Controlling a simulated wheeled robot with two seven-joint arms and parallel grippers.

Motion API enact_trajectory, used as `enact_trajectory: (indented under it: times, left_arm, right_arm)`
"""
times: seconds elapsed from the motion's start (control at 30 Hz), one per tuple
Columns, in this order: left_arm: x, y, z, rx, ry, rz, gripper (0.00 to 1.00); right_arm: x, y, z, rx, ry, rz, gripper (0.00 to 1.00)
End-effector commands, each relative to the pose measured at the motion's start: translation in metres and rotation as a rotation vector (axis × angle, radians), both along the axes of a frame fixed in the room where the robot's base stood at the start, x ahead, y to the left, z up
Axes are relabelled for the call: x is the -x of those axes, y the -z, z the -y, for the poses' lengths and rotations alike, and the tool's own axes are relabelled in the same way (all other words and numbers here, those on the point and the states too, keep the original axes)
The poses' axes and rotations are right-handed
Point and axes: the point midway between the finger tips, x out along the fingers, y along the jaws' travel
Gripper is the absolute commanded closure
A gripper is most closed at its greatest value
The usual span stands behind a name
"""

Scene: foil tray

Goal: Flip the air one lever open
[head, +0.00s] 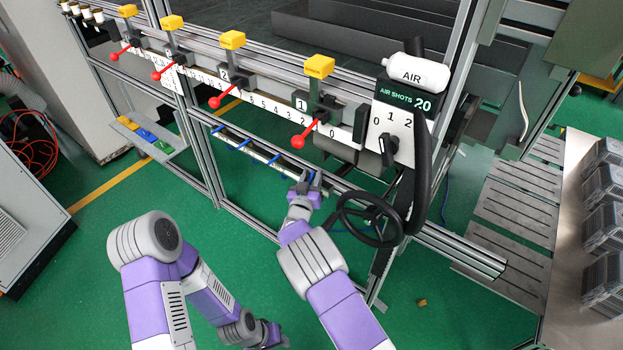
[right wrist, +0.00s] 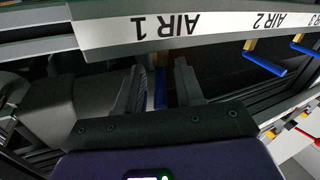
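The air one lever is a blue handle (right wrist: 160,88) below the upside-down AIR 1 label (right wrist: 152,27) in the right wrist view. My right gripper (right wrist: 158,85) is open, with one finger on each side of this lever and a gap visible between them. In the head view my right gripper (head: 308,182) is at the near end of the lower rail and mostly hides the lever. Other blue levers show at the AIR 2 label (right wrist: 265,60) and the AIR 3 label (right wrist: 304,48). My left gripper (head: 274,334) hangs low over the green floor, away from the rail.
Green floor (head: 110,235) is open at left.

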Motion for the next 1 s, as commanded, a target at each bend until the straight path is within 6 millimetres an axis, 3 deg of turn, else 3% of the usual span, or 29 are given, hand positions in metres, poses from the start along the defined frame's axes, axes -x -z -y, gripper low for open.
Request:
enact_trajectory:
  times: [0.17, 0.43, 0.73, 1.0]
  left_arm:
    - [0.0, 0.0, 0.0, 0.0, 0.0, 0.0, 0.61]
    - [0.0, 0.0, 0.0, 0.0, 0.0, 0.0, 0.61]
    - [0.0, 0.004, 0.0, 0.0, 0.0, 0.0, 0.61]
    - [0.0, 0.022, 0.0, 0.0, 0.0, 0.0, 0.61]
  right_arm:
    - [0.0, 0.0, 0.0, 0.0, 0.0, 0.0, 0.63]
    - [0.0, 0.0, 0.0, 0.0, 0.0, 0.0, 1.0]
    - [-0.001, 0.0, -0.001, -0.001, 0.028, 0.006, 1.0]
    - [-0.004, 0.001, -0.006, -0.003, 0.202, 0.013, 1.0]
